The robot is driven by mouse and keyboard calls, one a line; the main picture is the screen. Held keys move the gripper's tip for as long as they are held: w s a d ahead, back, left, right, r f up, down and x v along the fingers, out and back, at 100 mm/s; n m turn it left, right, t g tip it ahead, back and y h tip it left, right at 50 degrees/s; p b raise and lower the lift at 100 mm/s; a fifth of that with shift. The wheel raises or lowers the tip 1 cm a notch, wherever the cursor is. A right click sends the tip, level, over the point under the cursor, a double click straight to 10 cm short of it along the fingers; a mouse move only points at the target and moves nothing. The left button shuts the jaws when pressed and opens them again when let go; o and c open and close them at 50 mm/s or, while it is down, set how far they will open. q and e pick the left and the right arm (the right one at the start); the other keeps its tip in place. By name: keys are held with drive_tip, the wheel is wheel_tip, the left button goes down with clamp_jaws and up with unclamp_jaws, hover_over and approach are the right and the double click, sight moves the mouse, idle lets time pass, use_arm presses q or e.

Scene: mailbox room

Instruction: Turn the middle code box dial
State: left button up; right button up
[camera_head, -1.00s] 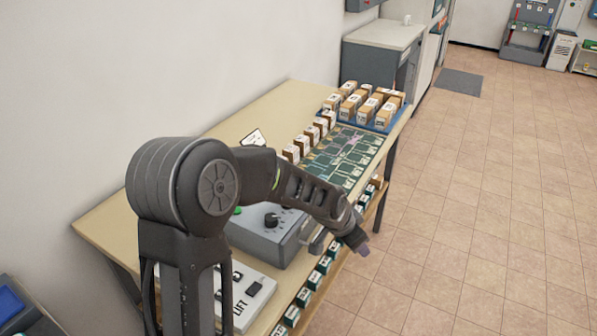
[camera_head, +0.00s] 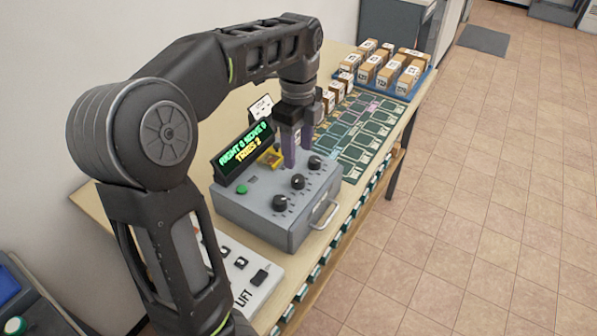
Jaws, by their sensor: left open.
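The grey code box (camera_head: 258,217) sits on the table with three black dials in a row on its top. The middle dial (camera_head: 298,181) lies between the near dial (camera_head: 280,202) and the far dial (camera_head: 314,162). A tilted display (camera_head: 244,151) with green and yellow text and a green button (camera_head: 242,188) are at its left side. My left gripper (camera_head: 298,157) points down over the box, fingers apart and empty, above and slightly behind the middle dial. It does not appear to touch a dial. My right gripper is not in view.
A white panel marked LIFT (camera_head: 250,281) lies in front of the box. A green patterned mat (camera_head: 362,132) and a blue tray (camera_head: 424,82) of small boxes are beyond it. A yellow item (camera_head: 270,157) is beside the display.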

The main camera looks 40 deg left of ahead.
sight(298, 178)
use_arm(q)
drive_tip(key=shift+f, duration=0.1)
wheel_tip(298, 178, down, 8)
drive_tip(key=shift+r+p, duration=0.2)
drive_tip(key=shift+p, duration=0.1)
idle(0.3)
clamp_jaws()
idle(0.4)
